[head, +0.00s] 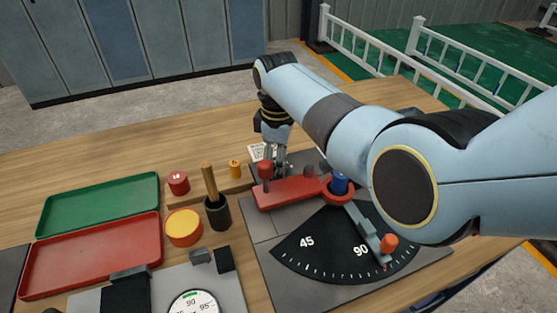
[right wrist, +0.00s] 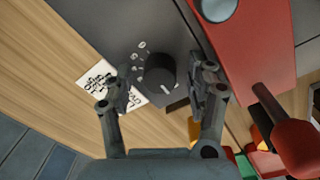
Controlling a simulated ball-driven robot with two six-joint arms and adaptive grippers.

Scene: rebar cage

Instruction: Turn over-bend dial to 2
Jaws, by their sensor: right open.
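The over-bend dial (right wrist: 157,72) is a round black knob on a dark grey plate, with small pale marks beside it that are too small to read surely. A pale pointer line shows on the knob's lower right part. My right gripper (right wrist: 163,84) is open, with one finger on each side of the dial; I cannot tell whether either finger touches it. In the head view my right gripper (head: 276,166) points down at the far end of the bender plate, and the dial is hidden there. My left gripper is not in view.
A white printed card (right wrist: 113,88) lies beside the dial. The red bar (head: 290,194) with its red-knobbed handle (head: 265,170) is close to my right gripper. The black angle scale (head: 325,245), green tray (head: 100,205), red tray (head: 90,255) and black cup (head: 217,213) stand nearer.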

